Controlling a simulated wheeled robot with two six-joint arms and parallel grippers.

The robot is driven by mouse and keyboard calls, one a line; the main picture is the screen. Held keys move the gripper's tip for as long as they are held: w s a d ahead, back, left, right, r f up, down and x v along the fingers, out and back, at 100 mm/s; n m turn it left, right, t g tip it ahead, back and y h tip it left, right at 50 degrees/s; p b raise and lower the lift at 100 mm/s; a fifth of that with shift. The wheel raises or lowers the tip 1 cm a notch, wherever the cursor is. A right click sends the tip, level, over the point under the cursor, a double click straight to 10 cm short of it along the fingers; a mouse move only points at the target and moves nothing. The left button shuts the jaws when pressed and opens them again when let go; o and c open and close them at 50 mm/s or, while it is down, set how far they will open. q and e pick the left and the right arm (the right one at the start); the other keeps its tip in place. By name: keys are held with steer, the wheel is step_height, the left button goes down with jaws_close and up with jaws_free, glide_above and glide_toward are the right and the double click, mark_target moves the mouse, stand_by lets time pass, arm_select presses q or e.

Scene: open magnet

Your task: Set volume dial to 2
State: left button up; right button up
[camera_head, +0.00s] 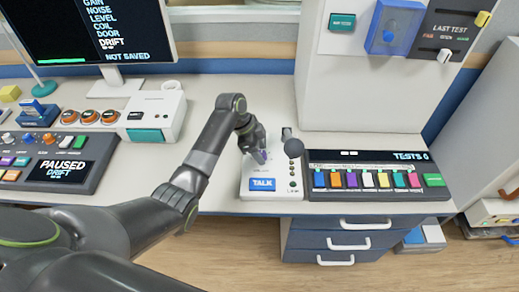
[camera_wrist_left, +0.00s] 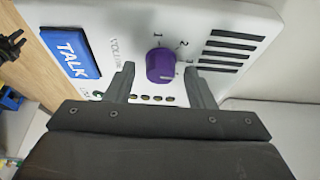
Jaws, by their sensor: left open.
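The volume dial is a purple round knob (camera_wrist_left: 161,64) on a white panel in the left wrist view. Printed numbers 1, 2 and 3 stand around it, and a small pale mark shows near its lower right edge; which number it points to I cannot tell. My left gripper (camera_wrist_left: 159,70) is open, with one finger on each side of the dial and small gaps visible. In the head view the left gripper (camera_head: 256,148) is over the white talk box (camera_head: 246,190) and covers most of the dial. My right gripper is not in view.
A blue TALK button (camera_head: 263,184) is at the front of the box. A PAUSED console (camera_head: 60,170) and a monitor (camera_head: 95,30) are at left.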

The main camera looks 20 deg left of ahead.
arm_select(q)
steer(key=c, duration=1)
steer(key=shift+r+n+p, duration=0.25)
steer(key=shift+n+p, duration=0.15)
steer(key=shift+p, duration=0.4)
steer(key=n+t+p, duration=0.1)
steer(key=n+p, duration=0.1)
steer(key=p, duration=0.1)
steer(key=n+t+y+p, duration=0.1)
steer(key=n+p, duration=0.2)
steer(key=p, duration=0.1)
steer(key=shift+s+d+r, duration=0.1)
steer(key=shift+s+d, duration=0.05)
steer(key=shift+f+n+t+y+p, duration=0.1)
steer(key=shift+n+t+y+p, duration=0.2)
steer(key=shift+n+p, duration=0.65)
steer(key=shift+f+n+t+y+p, duration=0.1)
steer(key=shift+n+t+y+p, duration=0.15)
steer(key=shift+n+p, duration=0.65)
steer(key=shift+n, duration=0.25)
steer(key=o, duration=1)
steer(key=shift+f, duration=0.1)
